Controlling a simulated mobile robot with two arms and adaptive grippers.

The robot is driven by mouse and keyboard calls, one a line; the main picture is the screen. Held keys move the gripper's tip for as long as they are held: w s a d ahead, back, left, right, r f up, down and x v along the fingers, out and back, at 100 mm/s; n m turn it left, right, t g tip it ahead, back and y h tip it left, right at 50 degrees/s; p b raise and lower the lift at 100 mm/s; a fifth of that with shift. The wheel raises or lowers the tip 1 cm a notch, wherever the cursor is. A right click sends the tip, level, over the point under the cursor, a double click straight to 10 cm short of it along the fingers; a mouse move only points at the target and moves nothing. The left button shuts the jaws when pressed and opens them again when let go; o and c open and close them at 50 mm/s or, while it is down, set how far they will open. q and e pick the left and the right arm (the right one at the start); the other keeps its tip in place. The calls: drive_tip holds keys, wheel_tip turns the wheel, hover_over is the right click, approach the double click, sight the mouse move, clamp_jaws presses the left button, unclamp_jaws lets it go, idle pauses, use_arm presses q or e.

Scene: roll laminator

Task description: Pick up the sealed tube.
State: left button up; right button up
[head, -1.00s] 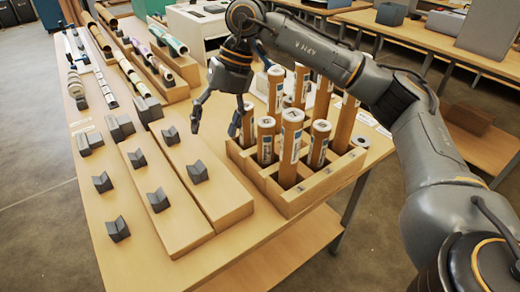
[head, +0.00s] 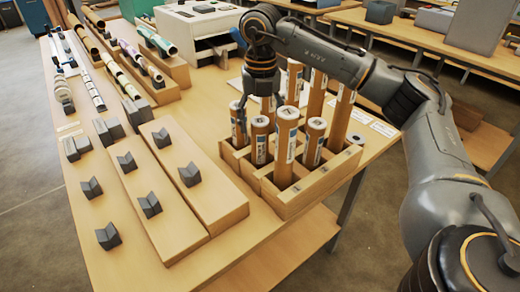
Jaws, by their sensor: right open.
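Several brown cardboard tubes with white labels stand upright in a wooden compartment crate (head: 318,190) on the table. A tall one (head: 286,135) stands in front, with shorter ones beside it (head: 259,140) and at the right (head: 314,143). A short tube (head: 237,125) stands at the crate's left corner. I cannot tell which tube is the sealed one. My right gripper (head: 255,108) points down over the back left of the crate, open, among the tube tops. One finger shows close to the left corner tube; the other is partly hidden. I cannot tell whether it touches a tube. My left gripper is out of view.
Long wooden boards with dark V-shaped rests (head: 190,174) lie left of the crate. Rolls on wooden stands (head: 150,60) are at the back left. A pale machine (head: 195,30) stands behind. Tall tubes (head: 340,118) at the crate's back crowd the room beside my arm.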

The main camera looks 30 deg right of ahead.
sight(260, 137)
wheel_tip(260, 137, down, 5)
drive_tip(key=shift+w+r+p, duration=0.1)
drive_tip(key=shift+p, duration=0.5)
drive_tip(key=c, duration=1.3)
